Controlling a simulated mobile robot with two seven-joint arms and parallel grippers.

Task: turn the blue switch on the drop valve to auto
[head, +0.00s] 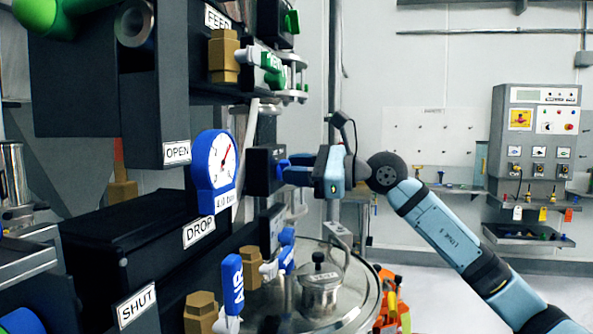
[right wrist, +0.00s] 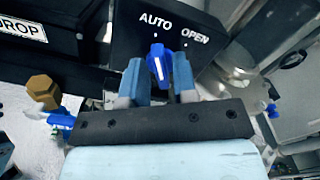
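The blue switch (right wrist: 157,65) sits on the black drop valve box (right wrist: 125,45), under the printed words AUTO and OPEN. Its white line points up toward the dot below AUTO. In the head view the box (head: 259,170) faces right, and the blue switch (head: 281,168) is partly hidden at my right gripper (head: 290,172). In the right wrist view the fingers of my right gripper (right wrist: 158,82) stand on either side of the switch. Narrow gaps seem to show between fingers and switch, so the gripper looks open around it. My left gripper is out of view.
A blue-rimmed pressure gauge (head: 215,170) stands just left of the box. Blue AIR handle (head: 233,285) and brass fittings sit below. A lidded metal vessel (head: 350,300) is underneath. A grey control cabinet (head: 535,140) stands at the far right, with open floor before it.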

